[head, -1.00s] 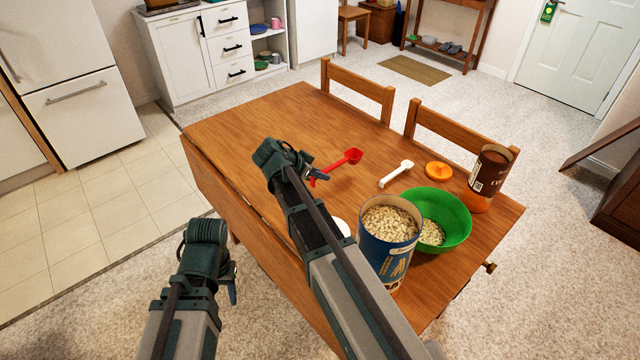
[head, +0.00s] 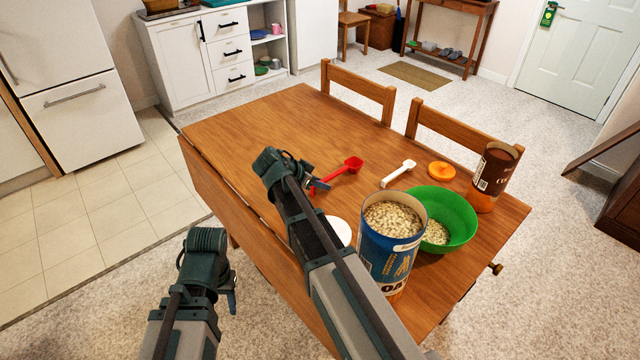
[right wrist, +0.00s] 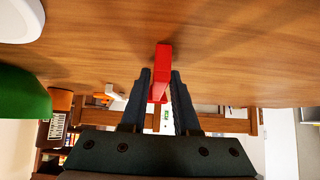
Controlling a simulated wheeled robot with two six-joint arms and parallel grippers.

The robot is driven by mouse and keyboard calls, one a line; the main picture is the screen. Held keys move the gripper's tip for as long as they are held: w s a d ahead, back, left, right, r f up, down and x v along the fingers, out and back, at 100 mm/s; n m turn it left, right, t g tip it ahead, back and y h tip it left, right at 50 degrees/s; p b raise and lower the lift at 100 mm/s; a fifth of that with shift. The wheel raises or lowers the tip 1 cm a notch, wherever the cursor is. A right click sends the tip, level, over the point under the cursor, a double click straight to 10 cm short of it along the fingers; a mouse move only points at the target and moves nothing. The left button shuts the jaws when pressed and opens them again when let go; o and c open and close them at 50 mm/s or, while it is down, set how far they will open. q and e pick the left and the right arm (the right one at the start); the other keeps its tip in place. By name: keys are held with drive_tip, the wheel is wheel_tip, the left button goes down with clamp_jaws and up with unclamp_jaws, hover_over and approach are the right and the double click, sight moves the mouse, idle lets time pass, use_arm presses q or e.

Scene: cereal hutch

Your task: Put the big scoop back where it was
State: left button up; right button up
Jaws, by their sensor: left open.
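The red scoop (head: 351,165) is larger-looking than the white scoop (head: 398,173) beside it on the table. Its bowl points away to the upper right in the head view, at or just above the tabletop; any small gap underneath cannot be told. My right gripper (head: 318,185) is at its handle end. In the right wrist view, the red handle (right wrist: 161,70) is between the two fingers (right wrist: 160,88), which look closed on it. My left gripper (head: 232,290) is open and empty, low beside the table's near left side.
The open oat canister (head: 388,255) stands near the right arm, with the green bowl (head: 460,215) holding some oats behind it. A white lid (head: 340,232) is partly hidden by the arm. An orange lid (head: 441,171) and brown canister (head: 493,175) stand farther right. The table's far left is clear.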

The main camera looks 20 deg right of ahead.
drive_tip(key=shift+o, duration=1.1)
drive_tip(key=shift+r, duration=0.15)
drive_tip(key=p+v, duration=0.9)
drive_tip(key=v, duration=0.3)
drive_tip(key=s+a+f+n+y, duration=0.1)
drive_tip(key=s+a+n, duration=0.1)
drive_tip(key=s+n, duration=0.1)
drive_tip(key=s+a+f+n+g+y, duration=0.1)
drive_tip(key=s+a+f+n, duration=0.1)
drive_tip(key=s, duration=0.3)
drive_tip(key=s+a+f+n+y, duration=0.1)
drive_tip(key=s+a+n+y, duration=0.1)
drive_tip(key=s+a+n, duration=0.1)
drive_tip(key=shift+s+a+f+n+g, duration=0.25)
drive_tip(key=shift+s+f+n+g, duration=0.1)
drive_tip(key=shift+s+n, duration=0.3)
drive_tip(key=s+a+f+n+g+y, duration=0.1)
drive_tip(key=s+a+n+y, duration=0.2)
drive_tip(key=s+a+n, duration=0.3)
drive_tip(key=s+n, duration=0.2)
drive_tip(key=s, duration=0.1)
drive_tip(key=shift+a+f+n, duration=0.25)
drive_tip(key=shift+f+n, duration=0.1)
drive_tip(key=shift+s+g, duration=0.1)
drive_tip(key=shift+g, duration=0.15)
